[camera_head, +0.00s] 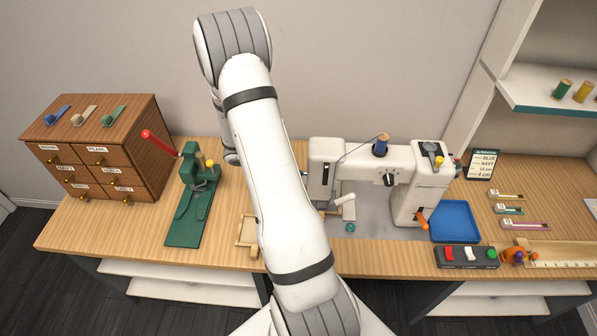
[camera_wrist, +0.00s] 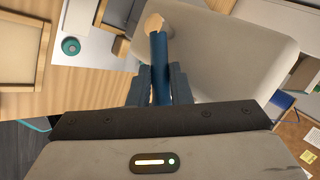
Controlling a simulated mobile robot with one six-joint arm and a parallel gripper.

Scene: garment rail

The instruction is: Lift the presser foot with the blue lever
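The white sewing machine (camera_head: 325,150) stands on the table right of my arm. In the wrist view its pale body (camera_wrist: 235,55) fills the upper right. The blue lever (camera_wrist: 160,58) runs up the middle of the wrist view and ends in a beige tip (camera_wrist: 152,23). My gripper (camera_wrist: 160,85) has its two dark fingers close on either side of the lever, with no clear gap showing. In the head view my arm hides the gripper and the lever. The presser foot cannot be made out clearly.
A small teal round item (camera_head: 350,227) lies in front of the machine. A wooden tray (camera_head: 246,245) is left of it. A blue tray (camera_head: 455,220) and a switch box (camera_head: 466,256) are right.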

